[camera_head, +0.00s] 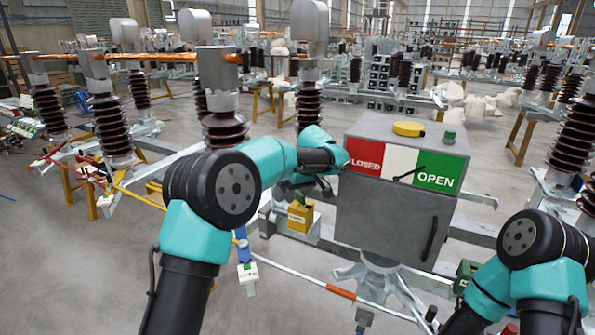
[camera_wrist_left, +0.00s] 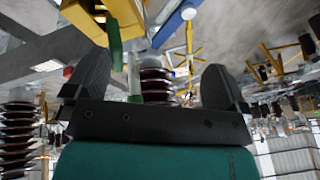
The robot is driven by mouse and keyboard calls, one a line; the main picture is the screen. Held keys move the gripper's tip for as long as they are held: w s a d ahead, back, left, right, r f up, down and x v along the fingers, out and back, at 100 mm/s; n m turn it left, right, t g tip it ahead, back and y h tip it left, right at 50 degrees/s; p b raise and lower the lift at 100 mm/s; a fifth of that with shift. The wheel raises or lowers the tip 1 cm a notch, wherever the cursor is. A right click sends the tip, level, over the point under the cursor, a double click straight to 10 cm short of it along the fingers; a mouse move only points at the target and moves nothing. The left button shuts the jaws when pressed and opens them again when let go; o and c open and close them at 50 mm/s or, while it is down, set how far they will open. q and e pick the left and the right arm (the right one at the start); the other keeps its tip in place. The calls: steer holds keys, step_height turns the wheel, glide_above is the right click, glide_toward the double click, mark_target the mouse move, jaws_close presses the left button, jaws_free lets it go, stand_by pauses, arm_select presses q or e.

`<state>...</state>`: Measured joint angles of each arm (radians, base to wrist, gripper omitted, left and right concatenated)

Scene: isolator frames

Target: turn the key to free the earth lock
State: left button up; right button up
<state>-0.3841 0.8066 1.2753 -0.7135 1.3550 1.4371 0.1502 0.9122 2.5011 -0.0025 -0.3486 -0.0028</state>
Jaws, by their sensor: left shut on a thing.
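The yellow earth lock (camera_head: 300,217), a small block with a label, sits on the frame left of the grey control box. A green key (camera_head: 298,197) stands at its top. The key's turn angle cannot be told. My right arm comes in at the lower right; its gripper is out of view.
The grey control box (camera_head: 385,220) with a red CLOSED and green OPEN plate (camera_head: 440,172) stands right of the lock. A blue part with a white tag (camera_head: 247,272) hangs to the left. Ribbed insulators (camera_head: 110,130) stand at left.

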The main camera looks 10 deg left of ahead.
arm_select(q)
steer(key=shift+m, duration=0.4)
steer(key=r, duration=0.2)
steer(key=s+r, duration=0.1)
steer(key=r, duration=0.1)
steer(key=shift+s+a, duration=0.1)
steer(key=shift+s, duration=0.05)
steer(key=shift+r+m, duration=0.1)
steer(key=shift+m, duration=0.4)
steer(key=c, duration=0.6)
steer(key=shift+o, duration=0.2)
steer(key=w+m+h, duration=0.1)
steer(key=m, duration=0.7)
steer(key=w+d+m+h, duration=0.1)
steer(key=w+m, duration=0.1)
steer(key=m, duration=0.7)
steer(key=w+r+m+h, duration=0.1)
steer(key=m, duration=0.7)
steer(key=shift+w+d+m+h, duration=0.2)
steer(key=shift+m+h, duration=0.2)
steer(key=m, duration=0.4)
steer(key=shift+w+d+r+m+h, duration=0.25)
steer(key=shift+w+r+m+h, duration=0.05)
steer(key=shift+w+m, duration=0.1)
